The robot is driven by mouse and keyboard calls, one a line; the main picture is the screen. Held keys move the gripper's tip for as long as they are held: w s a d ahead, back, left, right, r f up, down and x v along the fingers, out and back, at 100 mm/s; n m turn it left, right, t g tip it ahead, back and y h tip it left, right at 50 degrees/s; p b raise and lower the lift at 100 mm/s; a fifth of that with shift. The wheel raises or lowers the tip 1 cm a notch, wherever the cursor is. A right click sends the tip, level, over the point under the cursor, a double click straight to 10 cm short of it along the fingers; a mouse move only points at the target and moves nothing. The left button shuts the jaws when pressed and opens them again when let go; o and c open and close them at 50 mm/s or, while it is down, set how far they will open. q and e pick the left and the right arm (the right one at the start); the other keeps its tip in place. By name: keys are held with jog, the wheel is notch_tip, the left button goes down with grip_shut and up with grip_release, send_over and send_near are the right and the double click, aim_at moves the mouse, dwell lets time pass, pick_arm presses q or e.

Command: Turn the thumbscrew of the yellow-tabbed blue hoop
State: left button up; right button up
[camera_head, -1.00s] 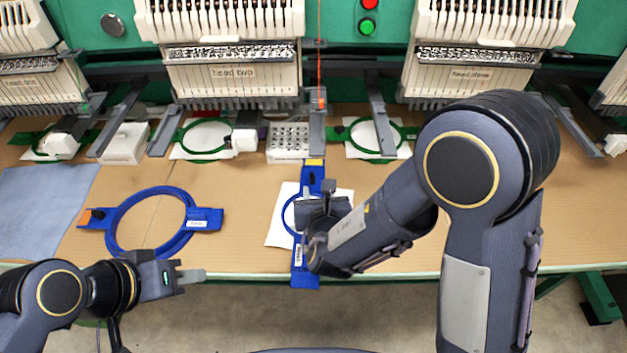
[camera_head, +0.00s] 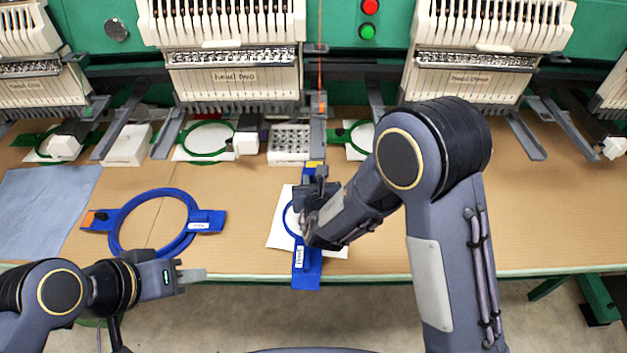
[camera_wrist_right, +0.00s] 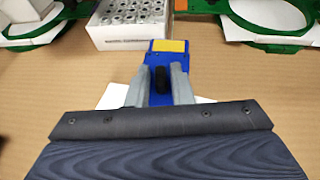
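The yellow-tabbed blue hoop (camera_head: 310,268) lies on white cloth near the table's front edge, its yellow tab (camera_head: 314,164) at the far end. My right arm hides much of its ring. In the right wrist view, the yellow tab (camera_wrist_right: 170,46) and black thumbscrew (camera_wrist_right: 161,79) are visible. The thumbscrew stands between the two grey fingers of my right gripper (camera_wrist_right: 160,85), with narrow blue gaps seen at its sides. My right gripper also shows above the hoop in the head view (camera_head: 317,183). My left gripper (camera_head: 192,277) is at the front edge, away from this hoop; its finger gap is unclear.
An orange-tabbed blue hoop (camera_head: 118,222) lies to the left. A blue-grey cloth (camera_head: 42,210) is further left. The table at right is clear.

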grip_shut()
jog(key=shift+a+m+h+b, duration=0.1)
jog(key=shift+m+h+b, duration=0.4)
jog(key=shift+h, duration=0.1)
jog(key=shift+m+h, duration=0.6)
jog(key=shift+h, duration=0.1)
jog(key=shift+o, duration=1.7)
grip_release()
jog(key=b+v, duration=0.1)
jog(key=v, duration=0.6)
jog(key=shift+s+r, duration=0.15)
jog(key=shift+s, duration=0.25)
